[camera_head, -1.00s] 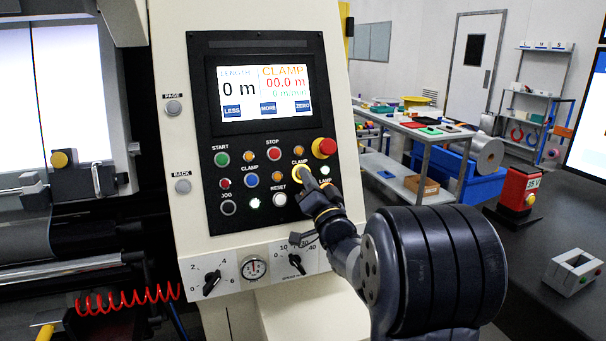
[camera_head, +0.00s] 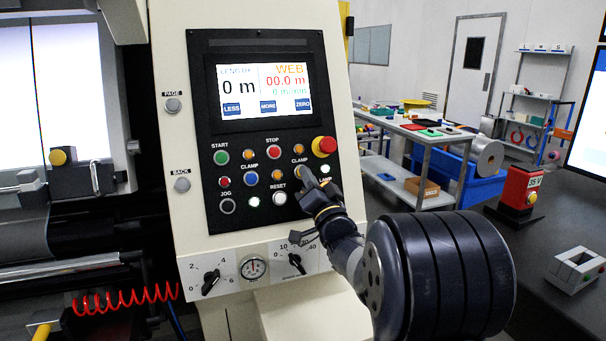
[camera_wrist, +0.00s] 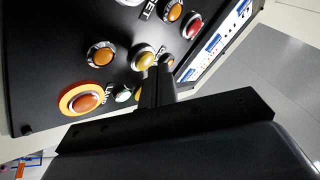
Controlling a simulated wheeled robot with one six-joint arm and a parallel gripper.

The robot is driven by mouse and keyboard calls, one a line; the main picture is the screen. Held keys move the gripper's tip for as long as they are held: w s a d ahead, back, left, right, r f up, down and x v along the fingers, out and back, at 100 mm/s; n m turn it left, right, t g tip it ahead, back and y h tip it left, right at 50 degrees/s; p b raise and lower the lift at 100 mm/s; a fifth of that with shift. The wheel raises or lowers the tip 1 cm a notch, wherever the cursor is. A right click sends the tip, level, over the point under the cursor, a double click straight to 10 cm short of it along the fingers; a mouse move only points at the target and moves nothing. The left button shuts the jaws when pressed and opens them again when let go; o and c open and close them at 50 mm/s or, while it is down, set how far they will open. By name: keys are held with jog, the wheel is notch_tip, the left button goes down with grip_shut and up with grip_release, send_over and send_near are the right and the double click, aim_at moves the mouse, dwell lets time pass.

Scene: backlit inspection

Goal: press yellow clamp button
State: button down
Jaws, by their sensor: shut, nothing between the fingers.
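The yellow clamp button (camera_head: 298,172) is on the black control panel, under the right-hand CLAMP label and below an orange indicator. In the wrist view a yellow button (camera_wrist: 143,57) shows just beyond my fingertips. My gripper (camera_head: 309,178) is shut and empty, its tips at the lower right of the yellow button and partly over it. In the wrist view my gripper (camera_wrist: 158,72) points at the panel; whether the tips touch the button I cannot tell. The screen (camera_head: 264,92) reads WEB in orange.
The red emergency stop with a yellow ring (camera_head: 324,147) is just up and right of my fingertips. The reset button (camera_head: 279,199), the lamp button (camera_head: 324,170) and other buttons are close by. Knobs (camera_head: 297,262) lie below. A dark table (camera_head: 500,260) stands at right.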

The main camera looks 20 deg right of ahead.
jog(key=s, duration=0.1)
jog(key=s+r, duration=0.1)
jog(key=s, duration=0.1)
jog(key=s+r, duration=0.1)
jog(key=s, duration=0.1)
jog(key=shift+s+r, duration=0.15)
jog(key=shift+s, duration=0.1)
